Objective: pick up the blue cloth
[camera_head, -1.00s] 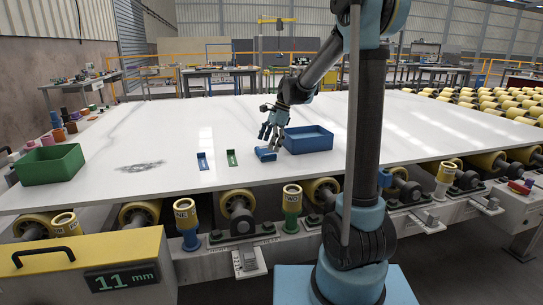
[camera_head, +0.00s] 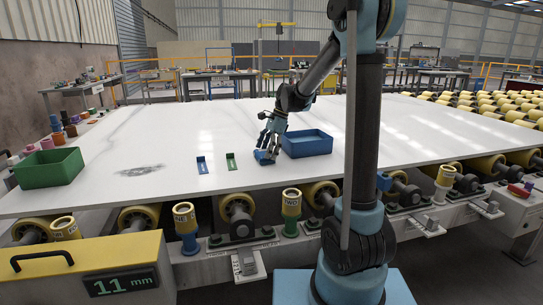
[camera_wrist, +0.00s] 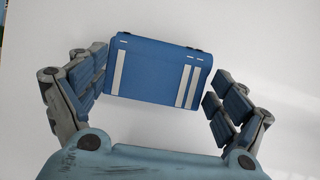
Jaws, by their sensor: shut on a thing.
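The blue cloth is a folded blue pad with white stripes in the wrist view (camera_wrist: 155,68). It lies flat on the white slab, and in the head view it is small and partly covered by my fingers (camera_head: 263,157). My gripper (camera_head: 268,148) is at the cloth, to the left of the blue tray. In the wrist view my gripper (camera_wrist: 160,82) has one finger at each short side of the cloth and is shut on it. The cloth's underside is hidden, and I see no clear gap between it and the slab.
A blue tray (camera_head: 307,153) stands just right of my gripper. A green bin (camera_head: 50,182) and several coloured cups stand at the far left. The slab (camera_head: 400,130) is otherwise mostly clear.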

